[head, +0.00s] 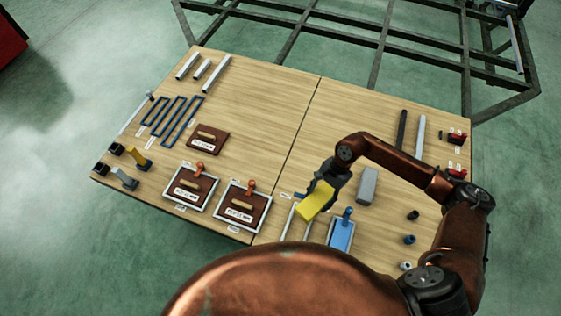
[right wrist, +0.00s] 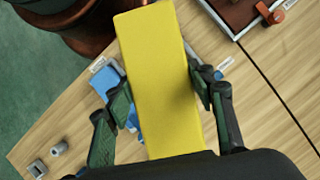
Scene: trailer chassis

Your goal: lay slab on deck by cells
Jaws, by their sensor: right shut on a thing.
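A yellow slab (head: 315,203) is held in my right gripper (head: 329,186), above the front right part of the wooden table. In the right wrist view the slab (right wrist: 160,70) runs long between the two fingers (right wrist: 160,95), with a finger against each long side. The dark chassis frame (head: 378,60), with open cells between its bars, stands beyond the table's far edge. My left gripper is not in view.
On the table (head: 270,110), a grey block (head: 367,186) lies right of my gripper and a blue board (head: 341,235) in front. Framed brown boards (head: 243,205) and blue loops (head: 180,122) lie left. Bars (head: 401,130) lie at right. The table's middle back is clear.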

